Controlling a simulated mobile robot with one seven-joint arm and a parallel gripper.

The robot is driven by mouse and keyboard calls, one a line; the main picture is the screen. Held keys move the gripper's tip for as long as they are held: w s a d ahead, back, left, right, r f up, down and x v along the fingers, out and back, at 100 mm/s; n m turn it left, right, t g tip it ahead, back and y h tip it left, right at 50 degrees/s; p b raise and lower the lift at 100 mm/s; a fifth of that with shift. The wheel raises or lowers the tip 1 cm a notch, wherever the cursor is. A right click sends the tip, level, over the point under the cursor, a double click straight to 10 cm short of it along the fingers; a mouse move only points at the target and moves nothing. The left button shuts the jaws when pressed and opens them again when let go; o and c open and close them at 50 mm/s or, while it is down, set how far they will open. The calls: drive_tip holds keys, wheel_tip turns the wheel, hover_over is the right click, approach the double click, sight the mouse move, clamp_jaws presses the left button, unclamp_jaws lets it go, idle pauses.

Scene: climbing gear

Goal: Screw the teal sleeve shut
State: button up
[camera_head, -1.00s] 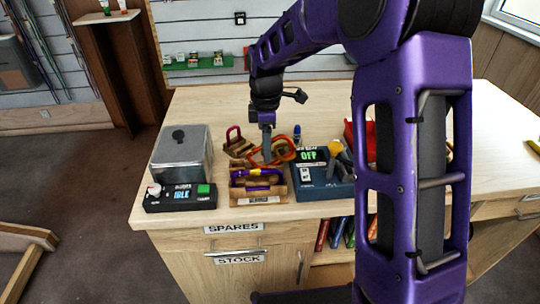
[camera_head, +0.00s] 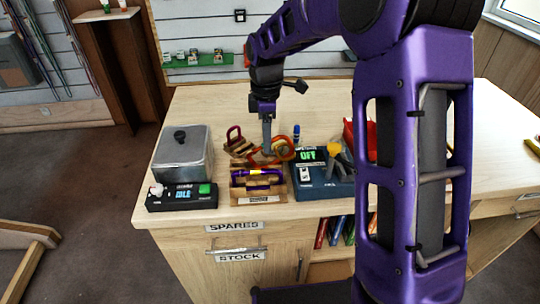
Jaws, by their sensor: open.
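My gripper (camera_head: 267,151) points down over the wooden cradle, just behind a purple carabiner. It is open, though the gap between its fingers is hard to see. The purple carabiner (camera_head: 240,181) lies in the wooden cradle (camera_head: 258,197), with a yellowish part along its top. An orange loop-shaped carabiner (camera_head: 292,148) is right beside my gripper, and I cannot tell if they touch. A dark red carabiner (camera_head: 234,133) stands on a small wooden block behind the cradle. I cannot make out a teal sleeve on any carabiner at this size.
A grey metal box (camera_head: 181,158) stands left, behind a black unit (camera_head: 182,196) reading IDLE. A dark blue device (camera_head: 320,183) reading OFF, with a yellow-knobbed lever (camera_head: 334,149), stands right of the cradle. A blue marker (camera_head: 296,133) stands behind. The rear bench (camera_head: 215,105) is clear.

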drive_tip(key=shift+w, duration=0.45)
drive_tip(key=shift+f, duration=0.1)
drive_tip(key=shift+f+b, duration=0.8)
drive_tip(key=shift+f, duration=0.5)
drive_tip(key=shift+s, duration=0.8)
drive_tip(key=shift+r+p, duration=0.85)
drive_tip(key=shift+r, duration=0.6)
